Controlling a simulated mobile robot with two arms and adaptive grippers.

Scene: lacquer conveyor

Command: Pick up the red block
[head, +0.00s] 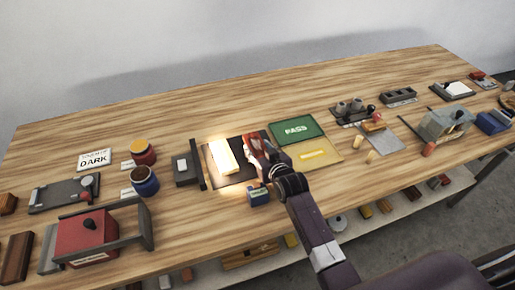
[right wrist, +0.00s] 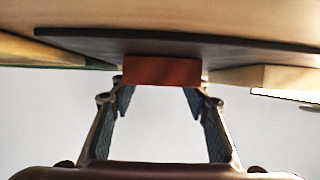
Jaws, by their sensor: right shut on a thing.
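The red block (right wrist: 162,70) shows in the right wrist view, between the fingertips of my right gripper (right wrist: 160,88). The gripper is shut on it, with a finger at each side. In the head view my right gripper (head: 258,150) is over the dark mat (head: 228,182) at the middle of the table, and it hides most of the block there. I cannot tell whether the block touches the mat. My left gripper is in neither view.
A glowing pale panel (head: 223,157) lies left of the gripper. A green PASS tray (head: 297,129) and a yellow tray (head: 318,154) are to its right. A small blue box (head: 259,197) stands in front. The wooden table (head: 200,118) is clear behind.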

